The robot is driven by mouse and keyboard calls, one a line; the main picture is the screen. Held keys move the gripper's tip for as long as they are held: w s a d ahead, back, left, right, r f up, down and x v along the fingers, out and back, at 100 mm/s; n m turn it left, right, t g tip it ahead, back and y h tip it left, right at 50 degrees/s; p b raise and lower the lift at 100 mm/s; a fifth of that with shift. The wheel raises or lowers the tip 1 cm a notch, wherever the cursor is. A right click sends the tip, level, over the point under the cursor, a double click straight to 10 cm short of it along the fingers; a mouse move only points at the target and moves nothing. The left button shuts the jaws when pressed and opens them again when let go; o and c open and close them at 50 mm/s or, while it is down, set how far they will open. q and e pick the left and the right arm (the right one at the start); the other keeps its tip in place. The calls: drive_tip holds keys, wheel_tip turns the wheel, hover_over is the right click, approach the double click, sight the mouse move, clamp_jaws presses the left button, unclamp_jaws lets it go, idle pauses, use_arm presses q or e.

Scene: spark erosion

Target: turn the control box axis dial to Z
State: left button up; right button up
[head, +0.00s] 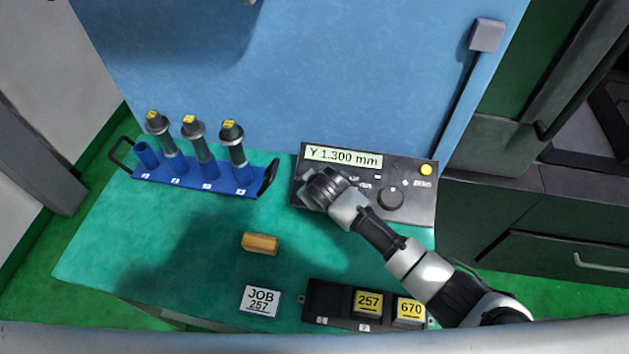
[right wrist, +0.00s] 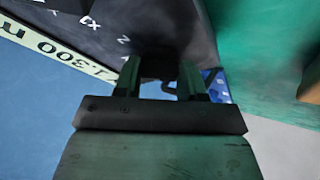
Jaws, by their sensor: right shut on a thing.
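The black control box (head: 420,207) stands at the back right of the green table, its display (head: 343,157) reading "Y 1.300 mm". My right gripper (head: 312,192) is down at the left part of the box, below the display, and hides the axis dial in the head view. In the right wrist view the two fingers (right wrist: 160,82) are shut on the dark axis dial (right wrist: 158,63). Letters, among them X and Z, are printed on the panel beside it. The dial's pointer cannot be made out. My left gripper is not in view.
A second round knob (head: 391,197) and a yellow button (head: 426,170) are on the box's right part. A blue rack (head: 215,187) with several electrode holders stands left. A wooden block (head: 260,243), a JOB 257 card (head: 261,300) and a black tray (head: 325,300) lie in front.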

drive_tip(key=m, duration=0.3)
drive_tip(key=shift+s+a+t+h, duration=0.1)
drive_tip(key=shift+a+t+h, duration=0.05)
drive_tip(key=shift+t+h, duration=0.2)
drive_tip(key=shift+m+h, duration=0.55)
drive_tip(key=shift+m, duration=1.05)
drive_tip(key=shift+b, duration=0.3)
drive_tip(key=o, duration=0.9)
drive_tip(key=b+v, duration=0.1)
drive_tip(key=v, duration=0.9)
drive_tip(key=shift+s+a+r, duration=0.15)
drive_tip(key=shift+s+r, duration=0.05)
drive_tip(key=shift+s, duration=0.15)
